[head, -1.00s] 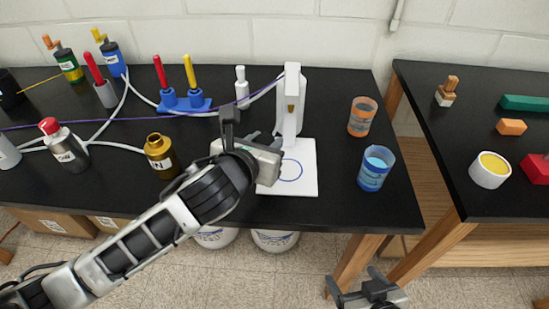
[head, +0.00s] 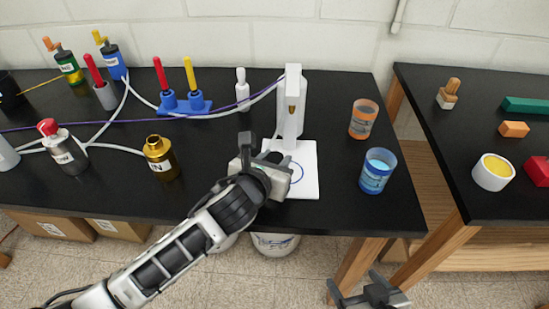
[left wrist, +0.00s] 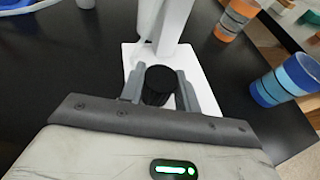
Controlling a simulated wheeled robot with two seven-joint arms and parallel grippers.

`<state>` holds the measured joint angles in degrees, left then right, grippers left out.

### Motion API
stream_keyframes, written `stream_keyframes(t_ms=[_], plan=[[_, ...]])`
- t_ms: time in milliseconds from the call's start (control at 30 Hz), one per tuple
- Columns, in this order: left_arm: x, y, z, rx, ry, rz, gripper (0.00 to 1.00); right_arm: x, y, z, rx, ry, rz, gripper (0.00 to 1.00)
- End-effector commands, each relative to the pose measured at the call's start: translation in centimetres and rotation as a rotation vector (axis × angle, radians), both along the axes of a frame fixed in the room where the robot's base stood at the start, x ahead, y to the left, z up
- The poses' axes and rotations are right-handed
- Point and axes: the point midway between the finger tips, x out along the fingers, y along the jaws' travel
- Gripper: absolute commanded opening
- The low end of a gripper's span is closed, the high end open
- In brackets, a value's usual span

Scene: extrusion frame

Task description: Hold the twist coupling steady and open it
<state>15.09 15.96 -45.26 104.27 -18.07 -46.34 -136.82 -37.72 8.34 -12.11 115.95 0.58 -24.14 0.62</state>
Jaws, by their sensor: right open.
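A short black cylinder (left wrist: 160,84) sits between the fingers of my left gripper (left wrist: 160,95) in the left wrist view. The fingers flank it closely on both sides, and I see its round end. I cannot tell whether it is the twist coupling or part of it. In the head view my left gripper (head: 279,157) is over the left part of the white plate (head: 304,184), in front of the white stand (head: 291,110). The cylinder is hard to make out there. My right gripper (head: 370,292) is open and empty at the bottom, off the table's front edge.
An orange cup (head: 363,119) and a blue cup (head: 377,170) stand right of the plate. A gold bottle (head: 160,156), a red-capped bottle (head: 64,150) and tubes are at the left. A second table (head: 480,110) holds blocks and a yellow-filled cup (head: 493,172).

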Motion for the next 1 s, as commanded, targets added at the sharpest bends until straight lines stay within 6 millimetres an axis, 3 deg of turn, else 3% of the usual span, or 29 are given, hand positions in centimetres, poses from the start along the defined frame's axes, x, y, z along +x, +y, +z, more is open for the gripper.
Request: stream_keyframes(t_ms=[33,67,100,467,1000], plan=[[0.0,0.0,0.0,0.0,0.0,0.0,0.43,0.0,0.0,0.0,0.0,0.0,0.0,0.77],[0.0,0.0,0.0,0.0,0.0,0.0,0.51,0.0,0.0,0.0,0.0,0.0,0.0,0.77],[0.0,0.0,0.0,0.0,0.0,0.0,0.54,0.0,0.0,0.0,-0.001,0.0,0.001,0.77],[-0.3,0.1,0.5,0.0,0.001,0.0,0.54,0.0,0.0,0.0,0.0,0.001,0.001,0.77],[-9.3,3.0,4.3,0.0,0.001,-0.001,0.54,-0.2,-0.1,0.2,-0.005,0.008,0.0,0.77]])
